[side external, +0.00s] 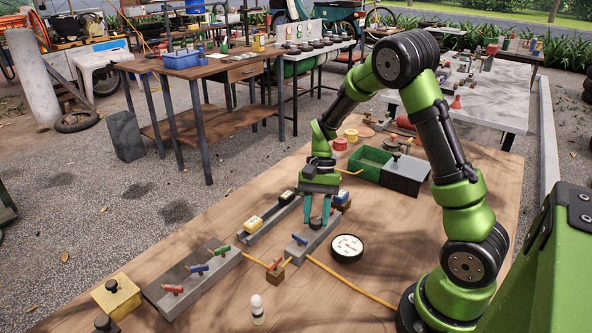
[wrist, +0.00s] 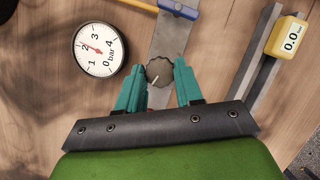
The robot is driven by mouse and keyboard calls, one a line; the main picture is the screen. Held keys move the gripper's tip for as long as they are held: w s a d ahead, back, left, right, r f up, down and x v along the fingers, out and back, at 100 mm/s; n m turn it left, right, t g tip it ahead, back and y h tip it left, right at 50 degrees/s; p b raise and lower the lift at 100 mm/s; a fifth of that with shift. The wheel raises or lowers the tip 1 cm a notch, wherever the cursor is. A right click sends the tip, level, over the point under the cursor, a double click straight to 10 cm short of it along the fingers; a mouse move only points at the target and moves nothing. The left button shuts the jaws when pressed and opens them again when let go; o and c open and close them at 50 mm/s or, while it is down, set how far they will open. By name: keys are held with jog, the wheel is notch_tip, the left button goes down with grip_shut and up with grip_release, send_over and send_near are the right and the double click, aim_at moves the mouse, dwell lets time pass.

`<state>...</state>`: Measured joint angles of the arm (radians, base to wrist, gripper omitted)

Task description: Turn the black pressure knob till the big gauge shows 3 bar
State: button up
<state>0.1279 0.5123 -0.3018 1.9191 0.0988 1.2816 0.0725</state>
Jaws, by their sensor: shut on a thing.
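The black pressure knob (wrist: 160,71) sits on a grey metal strip, with a white mark pointing down and left in the wrist view. My gripper (wrist: 161,68) has its two teal fingers on either side of the knob and is shut on it. The big gauge (wrist: 100,50) is round and white with a black rim. Its red needle appears to point near 2 bar. It also shows in the side view (side external: 347,247), too small to read.
A blue lever (wrist: 179,9) is on the strip beyond the knob. A yellow display (wrist: 288,38) reading 0.0 lies on a rail at right. A block with coloured levers (side external: 192,277), an orange hose (side external: 350,283) and a green-and-grey box (side external: 388,169) stand around. Bare wood lies right of the gauge.

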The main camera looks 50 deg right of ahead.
jog(key=m+t, duration=0.1)
jog(key=m, duration=0.3)
jog(key=shift+s+t, duration=0.1)
jog(key=shift+t, duration=0.3)
jog(key=shift+s+m+t, duration=0.1)
jog(key=shift+m+t, duration=0.5)
jog(key=shift+m, duration=1.2)
jog(key=o, duration=1)
jog(key=shift+r, duration=0.1)
jog(key=v, duration=1.6)
jog(key=shift+s+d+r, duration=0.2)
jog(key=shift+d+r, duration=0.1)
